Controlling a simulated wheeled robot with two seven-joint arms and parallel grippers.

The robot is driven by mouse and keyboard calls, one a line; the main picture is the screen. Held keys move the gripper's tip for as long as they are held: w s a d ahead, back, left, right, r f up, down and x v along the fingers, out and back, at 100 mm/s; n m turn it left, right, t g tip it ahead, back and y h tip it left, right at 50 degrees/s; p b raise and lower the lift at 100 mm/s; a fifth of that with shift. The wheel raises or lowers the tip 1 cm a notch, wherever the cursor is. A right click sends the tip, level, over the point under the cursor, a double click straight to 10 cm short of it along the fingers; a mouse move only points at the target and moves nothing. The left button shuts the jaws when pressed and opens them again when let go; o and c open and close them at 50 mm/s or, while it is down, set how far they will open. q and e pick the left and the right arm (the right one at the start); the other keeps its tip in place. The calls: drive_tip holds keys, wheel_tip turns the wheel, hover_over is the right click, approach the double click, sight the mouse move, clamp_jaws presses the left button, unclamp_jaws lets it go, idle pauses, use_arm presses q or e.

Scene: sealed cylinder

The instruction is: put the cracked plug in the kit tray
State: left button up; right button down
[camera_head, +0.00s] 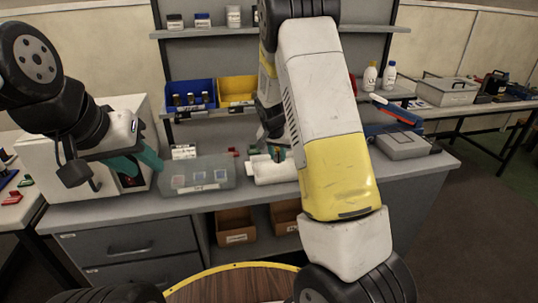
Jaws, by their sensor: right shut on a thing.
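A clear grey tray with small compartments and a white label (197,178), likely the kit tray, sits on the bench in the middle left. My right gripper (277,155) is low over a white holder (275,173) just right of this tray, partly hidden by my own right arm. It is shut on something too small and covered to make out. I cannot pick out the cracked plug for sure.
A white machine (88,158) stands on the left. A blue bin (190,97) and a yellow bin (237,90) stand behind. A small red part (233,152) lies behind the tray. A grey case (404,146) is on the right. Brown bins (235,226) are below.

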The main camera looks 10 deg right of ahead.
sight(277, 159)
drive_tip(key=shift+s+f, duration=0.1)
drive_tip(key=shift+f, duration=1.65)
drive_tip(key=c, duration=1.2)
unclamp_jaws()
drive_tip(key=shift+f, duration=0.15)
drive_tip(key=v, duration=1.1)
drive_tip(key=s+a+r+n+y, duration=0.1)
drive_tip(key=s+r+n, duration=0.1)
drive_tip(key=s+r, duration=0.3)
drive_tip(key=s+r+n+t+y, duration=0.1)
drive_tip(key=s+r, duration=0.5)
drive_tip(key=s, duration=0.8)
drive_tip(key=s+a+r+n+t+y, duration=0.1)
drive_tip(key=s+r+n+y, duration=0.1)
drive_tip(key=s+r, duration=0.4)
drive_tip(key=shift+s+a+r+n, duration=0.15)
drive_tip(key=shift+s+n, duration=0.15)
drive_tip(key=shift+s, duration=0.75)
drive_tip(key=shift+s+a+n, duration=0.15)
drive_tip(key=shift+s+n, duration=0.15)
drive_tip(key=shift+s, duration=0.8)
